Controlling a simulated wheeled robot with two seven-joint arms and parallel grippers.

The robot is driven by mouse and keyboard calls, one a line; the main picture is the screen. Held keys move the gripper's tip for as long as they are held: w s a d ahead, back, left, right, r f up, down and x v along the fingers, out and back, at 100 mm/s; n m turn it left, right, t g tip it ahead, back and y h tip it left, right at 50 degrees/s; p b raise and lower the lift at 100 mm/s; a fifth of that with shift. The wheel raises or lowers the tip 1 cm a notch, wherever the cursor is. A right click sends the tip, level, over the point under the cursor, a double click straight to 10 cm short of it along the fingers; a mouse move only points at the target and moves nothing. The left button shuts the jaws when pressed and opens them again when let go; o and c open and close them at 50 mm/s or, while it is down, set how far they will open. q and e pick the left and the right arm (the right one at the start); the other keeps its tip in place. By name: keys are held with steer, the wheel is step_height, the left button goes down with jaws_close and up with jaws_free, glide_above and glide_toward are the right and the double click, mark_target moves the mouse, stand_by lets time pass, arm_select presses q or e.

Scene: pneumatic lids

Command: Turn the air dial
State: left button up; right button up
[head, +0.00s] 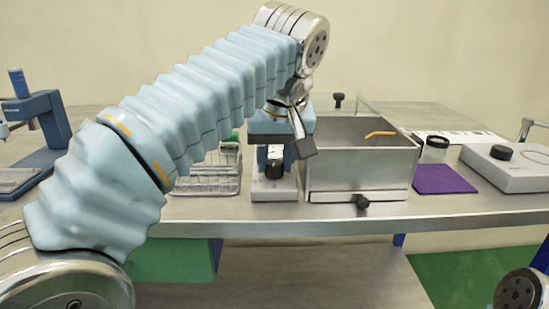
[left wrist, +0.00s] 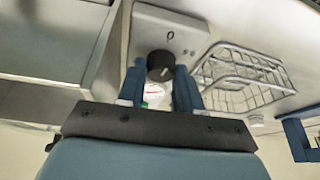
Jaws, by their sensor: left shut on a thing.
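The air dial is a black knob (left wrist: 160,66) on a pale grey box (left wrist: 185,25) in the left wrist view, with a small round mark beside it. A light line shows on the knob's face. In the head view the knob (head: 274,169) is low between the fingers, above the box's pale base (head: 275,190). My left gripper (head: 275,155) points down over the box, its blue fingers (left wrist: 160,78) on either side of the knob and shut on it. The arm hides part of the box in the head view. My right gripper is out of view.
A metal tank (head: 358,178) with a front knob stands close right of the dial box. A wire rack (head: 205,182) is close left. Farther right are a jar (head: 434,150), a purple mat (head: 445,180) and a grey device (head: 515,172). A blue stand (head: 45,125) is far left.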

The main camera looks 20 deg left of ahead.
arm_select(q)
steer(key=shift+n+y, duration=0.3)
steer(key=shift+n, duration=0.3)
steer(key=o, duration=1)
